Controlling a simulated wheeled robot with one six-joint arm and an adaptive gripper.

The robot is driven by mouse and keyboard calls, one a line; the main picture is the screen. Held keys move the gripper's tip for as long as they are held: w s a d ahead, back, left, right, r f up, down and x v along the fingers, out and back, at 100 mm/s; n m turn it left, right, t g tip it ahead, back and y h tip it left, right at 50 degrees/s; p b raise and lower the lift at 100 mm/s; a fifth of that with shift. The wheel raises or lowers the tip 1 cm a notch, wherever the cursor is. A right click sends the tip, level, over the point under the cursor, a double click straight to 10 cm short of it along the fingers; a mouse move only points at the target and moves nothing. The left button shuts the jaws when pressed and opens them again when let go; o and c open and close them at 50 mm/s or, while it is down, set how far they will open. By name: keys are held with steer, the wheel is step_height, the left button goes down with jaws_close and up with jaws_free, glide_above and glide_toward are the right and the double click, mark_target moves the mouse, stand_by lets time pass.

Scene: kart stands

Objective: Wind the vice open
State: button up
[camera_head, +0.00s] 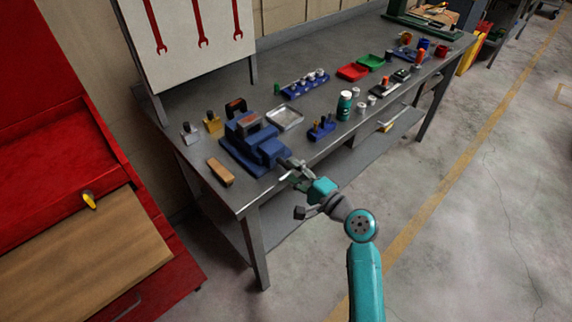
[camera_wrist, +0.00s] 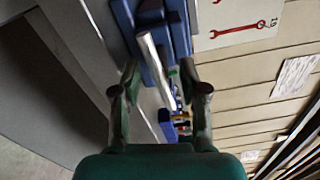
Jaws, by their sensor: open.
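The blue vice (camera_head: 255,148) stands at the near left part of the grey workbench, its screw end facing the front edge. My gripper (camera_head: 297,190) is just off the bench's front edge, beside the screw end, with its fingers apart. In the wrist view my gripper (camera_wrist: 160,75) is open, and a pale metal bar (camera_wrist: 156,68), apparently the vice's handle, shows between the two fingers. Blue vice parts (camera_wrist: 176,30) lie beyond it. I cannot tell whether either finger touches the bar.
A wooden block (camera_head: 220,172) lies left of the vice on the workbench (camera_head: 240,197). A metal tray (camera_head: 284,118), a blue holder (camera_head: 321,128) and a green bottle (camera_head: 344,105) stand to its right. A red cabinet (camera_head: 60,150) is at left. The floor at right is clear.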

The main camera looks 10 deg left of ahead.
steer(key=v, duration=0.8)
